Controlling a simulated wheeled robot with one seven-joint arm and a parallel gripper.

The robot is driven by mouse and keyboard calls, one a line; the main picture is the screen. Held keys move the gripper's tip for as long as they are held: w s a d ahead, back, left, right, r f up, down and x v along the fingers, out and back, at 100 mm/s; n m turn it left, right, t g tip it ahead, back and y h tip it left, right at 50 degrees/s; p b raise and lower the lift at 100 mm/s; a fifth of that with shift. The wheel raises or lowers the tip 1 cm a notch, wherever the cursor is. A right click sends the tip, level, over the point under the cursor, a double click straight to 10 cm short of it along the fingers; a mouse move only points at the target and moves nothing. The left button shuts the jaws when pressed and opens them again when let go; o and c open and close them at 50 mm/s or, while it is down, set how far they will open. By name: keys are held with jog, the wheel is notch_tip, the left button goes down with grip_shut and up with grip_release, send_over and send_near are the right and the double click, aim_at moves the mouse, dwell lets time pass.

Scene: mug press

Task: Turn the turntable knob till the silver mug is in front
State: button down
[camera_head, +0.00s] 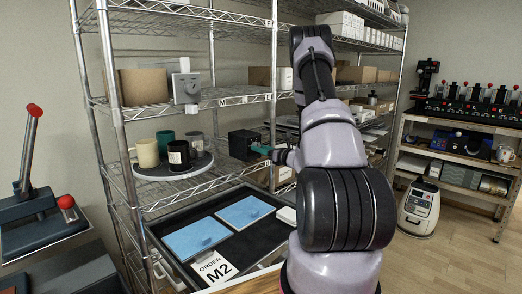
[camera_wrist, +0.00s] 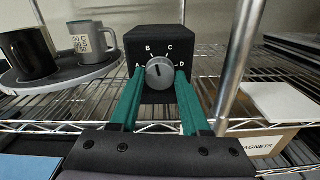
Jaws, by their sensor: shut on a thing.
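A round turntable (camera_head: 172,170) on the wire shelf bears several mugs: a cream mug (camera_head: 147,153), a black mug (camera_head: 179,156), a green mug (camera_head: 165,139) and the silver mug (camera_head: 195,142). The black mug stands at the near side; the silver mug is behind it to the right. In the wrist view the silver mug (camera_wrist: 92,42) stands right of the black mug (camera_wrist: 28,55). The grey knob (camera_wrist: 160,72) is on a black box (camera_wrist: 152,42) marked A, B, C, D; its pointer is roughly upright. My gripper (camera_wrist: 160,88) has its teal fingers shut on the knob.
A dark tray (camera_head: 165,232) with blue pieces and an "ORDER M2" card (camera_head: 214,269) lies below the turntable. A shelf post (camera_wrist: 240,60) stands close right of the knob box. A grey device (camera_head: 186,88) hangs above the mugs.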

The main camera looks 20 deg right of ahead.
jog(key=shift+n, duration=1.2)
jog(key=shift+c, duration=1.9)
grip_release()
jog(key=shift+s, duration=0.1)
jog(key=v, duration=1)
jog(key=shift+s, duration=0.3)
jog(key=shift+d, duration=0.15)
